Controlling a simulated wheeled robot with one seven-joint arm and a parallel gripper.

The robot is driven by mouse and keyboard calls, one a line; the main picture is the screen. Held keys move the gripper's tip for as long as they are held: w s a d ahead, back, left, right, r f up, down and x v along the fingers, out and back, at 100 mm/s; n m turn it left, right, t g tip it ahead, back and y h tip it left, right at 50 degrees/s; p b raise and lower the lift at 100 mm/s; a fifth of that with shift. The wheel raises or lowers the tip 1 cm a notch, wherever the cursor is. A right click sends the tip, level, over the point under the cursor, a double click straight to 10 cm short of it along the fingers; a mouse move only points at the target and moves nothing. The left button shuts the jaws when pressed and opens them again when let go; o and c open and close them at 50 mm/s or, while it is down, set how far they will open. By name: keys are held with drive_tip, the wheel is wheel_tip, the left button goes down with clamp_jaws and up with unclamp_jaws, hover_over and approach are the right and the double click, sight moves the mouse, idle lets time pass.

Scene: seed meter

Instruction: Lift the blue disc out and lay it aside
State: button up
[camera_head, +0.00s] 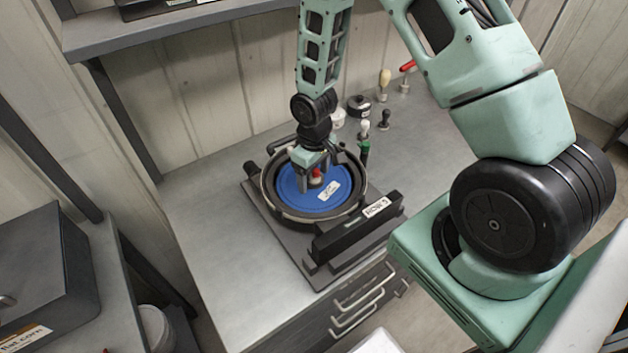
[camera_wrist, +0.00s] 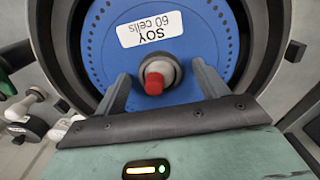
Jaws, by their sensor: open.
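The blue disc (camera_head: 326,196) lies flat inside the round black seed meter housing (camera_head: 358,205) on the bench. In the wrist view the disc (camera_wrist: 202,65) bears a white label reading "SOY 60 cells" and small holes near its rim. A knob with a red top (camera_wrist: 153,84) stands at the disc's centre; it also shows in the head view (camera_head: 316,174). My gripper (camera_wrist: 160,88) is above the disc, its two fingers open on either side of the knob. I see gaps between fingers and knob in the wrist view.
The meter sits on a dark base with a black bar labelled "ROW 5" (camera_head: 376,208) at its front. Several small-handled tools and a black round container (camera_head: 358,106) stand behind it. The bench (camera_head: 205,215) is clear to the left. A dark box (camera_head: 45,275) stands at far left.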

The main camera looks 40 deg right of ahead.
drive_tip(key=c, duration=1)
drive_tip(key=shift+c, duration=0.2)
drive_tip(key=shift+r, duration=0.15)
wheel_tip(320, 180, up, 10)
drive_tip(key=shift+f+b, duration=0.15)
drive_tip(key=shift+b, duration=1.1)
wheel_tip(320, 180, up, 7)
drive_tip(key=p, duration=0.6)
